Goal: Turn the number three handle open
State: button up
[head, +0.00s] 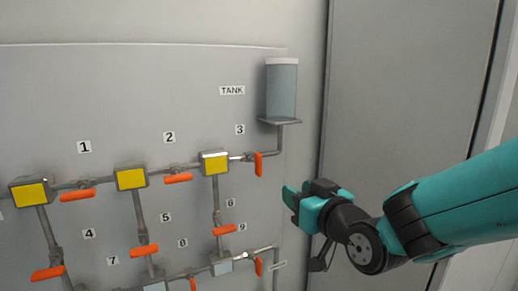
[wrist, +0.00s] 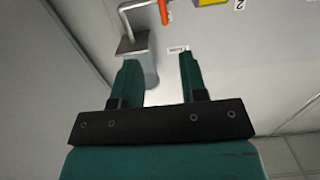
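The number three label (head: 240,129) is on the grey panel in the head view. Below and right of it, the orange number three handle (head: 258,164) stands upright, across its horizontal pipe. In the wrist view an orange handle (wrist: 164,12), probably the same one, shows at the top edge, partly cut off. My teal gripper (head: 291,203) is to the right of and below the handle in the head view, apart from it. In the wrist view my gripper (wrist: 158,62) has its two fingers spread with nothing between them.
The tank (head: 281,90) stands on a bracket above the handle; it also shows near the left finger in the wrist view (wrist: 146,72). Yellow-faced boxes (head: 214,163), pipes and several other orange handles (head: 178,178) lie to the left. A grey door (head: 400,90) is at right.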

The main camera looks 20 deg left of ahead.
aim_at(261, 164)
jog(key=p+x, duration=0.2)
jog(key=x, duration=0.4)
jog(key=p+x, duration=0.3)
jog(key=x, duration=0.3)
jog(key=r+p+x, duration=0.1)
jog(key=p+x, duration=0.2)
jog(key=x, duration=0.3)
jog(key=shift+a+r, duration=0.1)
jog(key=shift+c, duration=0.2)
grip_shut()
